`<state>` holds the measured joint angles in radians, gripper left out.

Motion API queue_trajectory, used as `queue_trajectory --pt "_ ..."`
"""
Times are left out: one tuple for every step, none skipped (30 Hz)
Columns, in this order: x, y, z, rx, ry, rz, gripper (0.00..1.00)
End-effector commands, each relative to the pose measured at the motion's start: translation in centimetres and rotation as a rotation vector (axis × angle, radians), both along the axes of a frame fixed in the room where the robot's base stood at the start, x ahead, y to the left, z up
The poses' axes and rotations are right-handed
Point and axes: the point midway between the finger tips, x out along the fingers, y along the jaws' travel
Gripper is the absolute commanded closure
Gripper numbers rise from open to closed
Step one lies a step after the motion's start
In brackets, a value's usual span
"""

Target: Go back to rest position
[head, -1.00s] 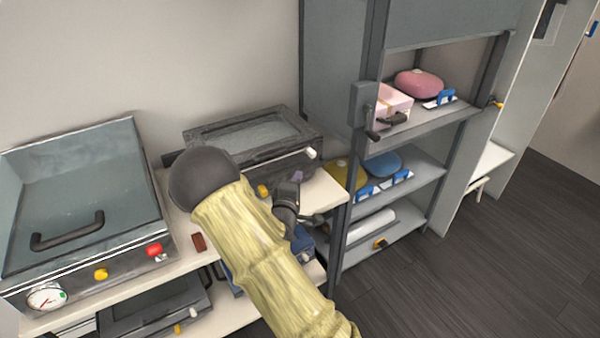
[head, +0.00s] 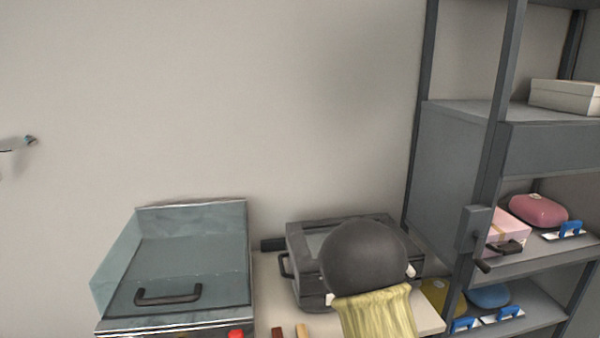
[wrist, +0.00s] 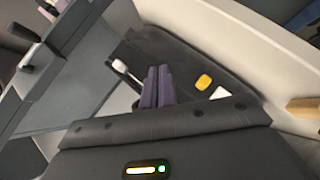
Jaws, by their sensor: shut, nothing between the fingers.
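My gripper (wrist: 157,86) shows in the wrist view as two purple-grey fingers pressed together with nothing between them. Behind the fingers are a dark case-like surface with a yellow knob (wrist: 204,81) and a white one. In the head view my arm, with a round dark joint and a yellow sleeve, rises at the lower right in front of the dark grey case (head: 308,262). The gripper itself is hidden in the head view.
A grey shelf unit (head: 460,160) at right holds a pink box (head: 505,230), a pink rounded case (head: 538,210), a blue one (head: 488,296) and a white box (head: 566,97).

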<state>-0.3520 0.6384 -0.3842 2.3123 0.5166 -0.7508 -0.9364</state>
Motion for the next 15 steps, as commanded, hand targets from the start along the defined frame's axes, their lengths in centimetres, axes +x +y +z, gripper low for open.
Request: queue_trajectory --pt "-1.0 0.5 0.7 0.105 0.023 -0.016 1.00" --pt "-1.7 1.0 0.8 0.168 0.042 -0.022 1.00" --pt "-2.6 1.7 1.0 0.248 0.071 -0.034 1.00" --pt "-3.4 2.2 1.2 0.304 0.091 -0.044 1.00" --pt "-4.2 2.8 1.4 0.359 0.114 -0.053 1.00" --pt "-5.3 3.4 1.8 0.426 0.146 -0.068 1.00" --pt "-6.2 4.0 2.1 0.473 0.170 -0.077 1.00" --pt "-7.2 4.5 2.4 0.517 0.196 -0.089 1.00" --pt "-8.5 5.1 2.9 0.571 0.230 -0.107 1.00" --pt "-9.5 5.5 3.3 0.609 0.258 -0.122 1.00" --pt "-10.6 5.9 3.7 0.642 0.283 -0.138 1.00" --pt "-12.1 6.4 4.2 0.682 0.320 -0.160 1.00" --pt "-13.2 6.7 4.6 0.707 0.349 -0.180 1.00" --pt "-14.4 6.9 5.1 0.728 0.376 -0.199 1.00" --pt "-16.0 7.2 5.6 0.752 0.412 -0.228 1.00"
